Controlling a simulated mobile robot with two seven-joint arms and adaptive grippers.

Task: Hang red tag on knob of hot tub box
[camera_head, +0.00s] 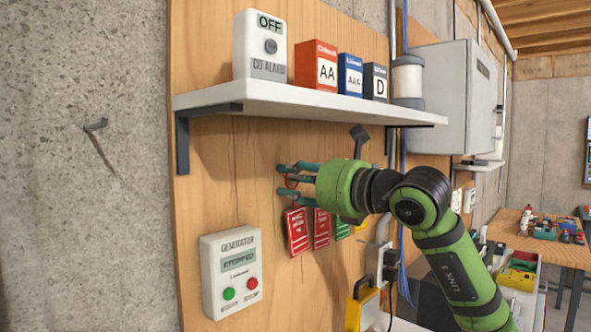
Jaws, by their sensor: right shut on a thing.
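My right gripper (285,181) is in front of the wooden panel, below the shelf, with its teal fingers pointing left. It is shut on a red tag (297,232), whose small reddish loop shows between the fingers and whose card hangs below them. A second red tag (321,229) hangs just to the right, with a green tag (342,226) beside it, partly covered by my gripper. I cannot make out a box labelled hot tub or its knob. My left gripper is not in view.
A white shelf (300,104) with a CO alarm (259,45) and battery boxes sits above my gripper. A generator box (231,272) is mounted lower left. A grey cabinet (452,95), pipes and blue cables are at right. Bare panel lies left of the gripper.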

